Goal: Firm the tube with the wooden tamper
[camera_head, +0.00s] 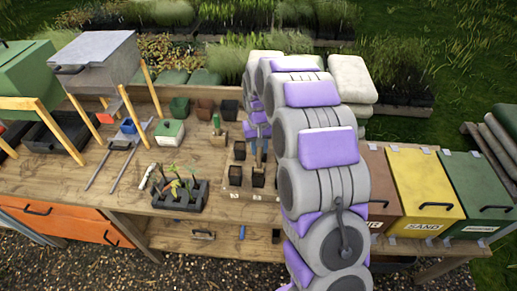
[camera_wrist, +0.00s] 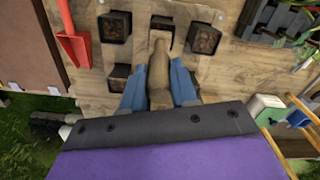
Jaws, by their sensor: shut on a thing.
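My gripper (camera_wrist: 158,80) has two blue fingers, shut on the wooden tamper (camera_wrist: 159,58), a pale wooden piece pointing away from the wrist camera. The tamper's far end overlaps the near side of a square dark tube (camera_wrist: 162,22) in the wrist view; I cannot tell whether it touches the soil. Other dark, soil-filled tubes stand to its left (camera_wrist: 115,27), right (camera_wrist: 204,40) and nearer (camera_wrist: 118,77). In the head view, tubes (camera_head: 235,175) stand at a wooden holder (camera_head: 236,192) with number marks. My arm hides part of that area there.
A black tray of seedlings (camera_head: 180,200) stands left of the holder. A red trowel (camera_wrist: 75,45) lies left in the wrist view. Behind are empty pots (camera_head: 205,108) and a green-lidded box (camera_head: 169,132). Yellow (camera_head: 425,185) and green bins (camera_head: 480,185) stand right.

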